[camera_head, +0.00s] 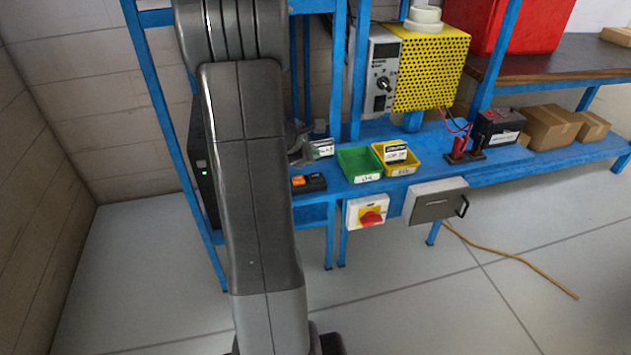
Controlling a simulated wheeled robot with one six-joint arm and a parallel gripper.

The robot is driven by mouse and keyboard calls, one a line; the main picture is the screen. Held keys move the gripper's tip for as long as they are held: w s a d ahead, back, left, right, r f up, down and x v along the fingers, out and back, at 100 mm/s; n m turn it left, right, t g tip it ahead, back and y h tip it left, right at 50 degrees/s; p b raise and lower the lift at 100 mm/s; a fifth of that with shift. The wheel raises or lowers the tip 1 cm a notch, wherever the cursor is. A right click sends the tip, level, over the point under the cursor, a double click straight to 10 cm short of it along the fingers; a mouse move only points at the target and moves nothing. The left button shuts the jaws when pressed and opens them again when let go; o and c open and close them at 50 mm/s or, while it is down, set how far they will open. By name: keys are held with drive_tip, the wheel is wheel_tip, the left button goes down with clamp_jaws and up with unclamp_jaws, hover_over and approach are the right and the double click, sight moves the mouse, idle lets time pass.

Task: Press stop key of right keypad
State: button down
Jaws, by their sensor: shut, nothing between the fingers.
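A small dark keypad (316,186) with orange on its left part lies at the front edge of the blue bench, just right of my arm. Its markings are too small to read, so I cannot tell which key is the stop key. My arm covers the bench to its left, and no second keypad shows. My gripper does not show clearly; my own arm link stands in front of where the arm ends.
A green bin (359,178) and a yellow bin (407,168) stand right of the keypad. A grey metal item (303,152) sits behind it. A red rotary switch (371,218) and a grey drawer box (433,204) jut from the bench front.

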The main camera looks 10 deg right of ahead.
sight(312, 177)
drive_tip(key=shift+f+b, duration=1.8)
drive_tip(key=shift+f, duration=0.55)
drive_tip(key=shift+f, duration=0.1)
drive_tip(key=shift+f+b, duration=0.35)
drive_tip(key=shift+b, duration=0.25)
drive_tip(key=shift+f+b, duration=0.5)
drive_tip(key=shift+b, duration=0.1)
idle(0.5)
drive_tip(key=shift+r, duration=0.1)
drive_tip(key=shift+r+p, duration=0.7)
drive_tip(key=shift+r, duration=0.15)
drive_tip(key=shift+r, duration=0.15)
drive_tip(key=shift+r+p, duration=2)
drive_tip(key=shift+r, duration=0.4)
